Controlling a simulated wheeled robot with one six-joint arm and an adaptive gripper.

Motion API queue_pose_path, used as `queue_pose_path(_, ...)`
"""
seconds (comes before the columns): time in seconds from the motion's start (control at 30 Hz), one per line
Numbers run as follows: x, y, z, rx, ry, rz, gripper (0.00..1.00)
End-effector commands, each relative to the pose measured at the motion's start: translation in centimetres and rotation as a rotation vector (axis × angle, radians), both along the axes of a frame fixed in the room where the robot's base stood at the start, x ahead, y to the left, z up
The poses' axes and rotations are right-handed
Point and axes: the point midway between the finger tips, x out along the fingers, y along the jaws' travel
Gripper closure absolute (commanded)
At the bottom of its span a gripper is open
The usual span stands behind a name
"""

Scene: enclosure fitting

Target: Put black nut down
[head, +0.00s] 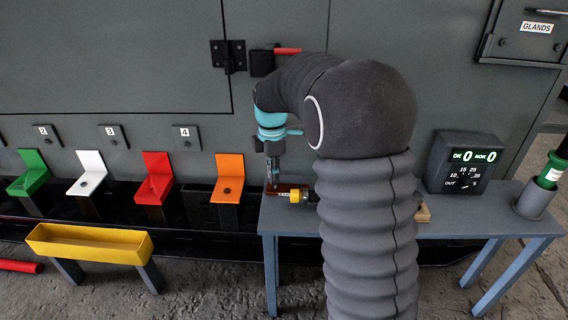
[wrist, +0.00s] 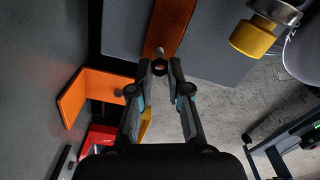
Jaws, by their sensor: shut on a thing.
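The black nut (wrist: 160,66) is a small dark ring between my fingertips in the wrist view. My gripper (wrist: 160,70) is shut on it. In the head view my gripper (head: 273,178) points down over the left end of the blue-grey bench (head: 272,222), and the nut is too small to make out there. A brown-orange strip (wrist: 170,24) lies on the bench just beyond the fingertips in the wrist view. I cannot tell whether the nut touches it.
A yellow-ended cylinder (head: 297,195) lies beside the strip. Orange (head: 230,168), red (head: 156,167), white (head: 90,163) and green (head: 33,163) holders stand to the left, behind a yellow trough (head: 90,245). A counter box (head: 465,163) stands on the bench's right.

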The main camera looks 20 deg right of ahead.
Motion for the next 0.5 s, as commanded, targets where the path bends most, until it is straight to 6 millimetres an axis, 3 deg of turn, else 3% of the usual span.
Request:
queue_pose_path(0.17,-0.03,0.01,-1.32,0.000,0.000,0.001,1.00)
queue_pose_path(0.5,-0.02,-0.03,-1.49,0.000,-0.001,0.001,1.00)
